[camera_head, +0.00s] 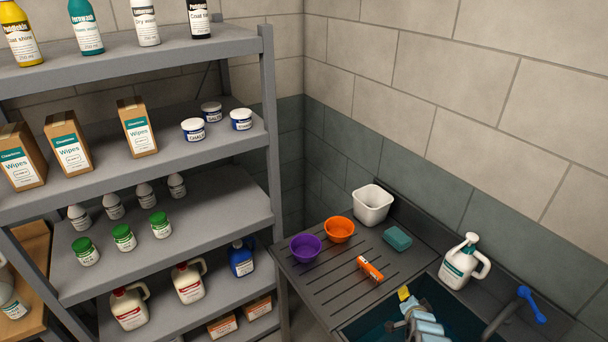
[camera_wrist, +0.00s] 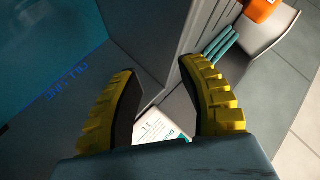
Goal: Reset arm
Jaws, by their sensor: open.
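My gripper (camera_wrist: 160,95) is open, with its two yellow ribbed fingers spread apart and nothing between them in the wrist view. In the head view, part of my gripper (camera_head: 405,294) shows as a small yellow piece near the sink basin (camera_head: 463,312). My pale blue arm links are beside it. Its fingertips are hard to make out there.
A purple bowl (camera_head: 305,247), orange bowl (camera_head: 339,230), white tub (camera_head: 372,206), teal sponge (camera_head: 397,238) and orange item (camera_head: 369,269) are on the drainboard (camera_head: 325,288). A white jug (camera_head: 463,262) and blue-handled tap (camera_head: 530,303) stand right. Stocked shelves (camera_head: 180,171) fill the left.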

